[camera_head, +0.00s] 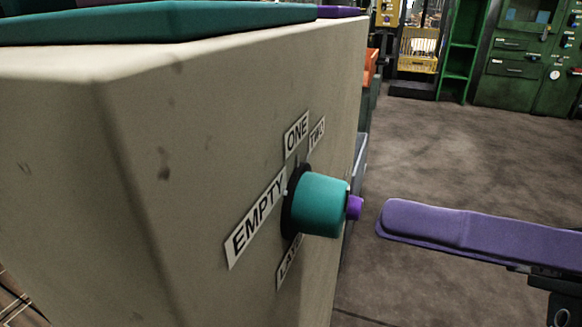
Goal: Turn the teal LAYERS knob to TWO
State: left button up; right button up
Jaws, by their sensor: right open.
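The teal LAYERS knob (319,204) sticks out of the side of a beige box on a black round base. An EMPTY label (256,220) is at its left, a ONE label (296,134) above it and a TWO label (317,134) at its upper right. The LAYERS label (288,262) below is partly hidden by the knob. I cannot tell surely which label the knob points to. My right gripper (390,218), with a purple-sleeved finger, is open, to the right of the knob and apart from it. My left gripper is not in view.
The beige box (200,110) fills the left, with a teal top (150,22). A small purple knob-like piece (354,208) shows just behind the teal knob. Bins stand beyond the box. Green cabinets (530,60) are far back. Open brown floor (450,150) lies to the right.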

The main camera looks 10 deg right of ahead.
aim_at(344, 212)
jog(key=x, duration=0.4)
jog(key=shift+w+a, duration=0.15)
grip_shut()
dwell(0.5)
